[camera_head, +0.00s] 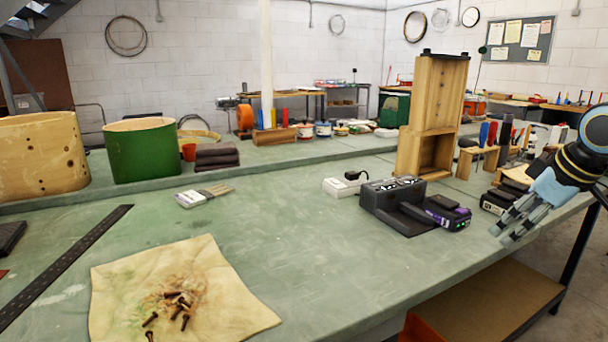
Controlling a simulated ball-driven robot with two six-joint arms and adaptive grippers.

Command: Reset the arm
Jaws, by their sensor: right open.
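My right gripper (517,215) is at the right side of the head view, above the bench's right edge. Its arm comes in from the right. Its grey fingers point down and to the left and are apart, with nothing seen between them. The gripper is a little right of a dark battery pack with purple marks (447,213), and it looks apart from it. My left gripper is not in view.
The green bench (250,225) has clear room in the middle. A cloth (225,300) with several dark bolts lies in front. A black charger (400,200), a wooden cabinet (436,115), a brush (203,195), a green drum shell (142,150) and a black ruler (65,265) stand or lie around.

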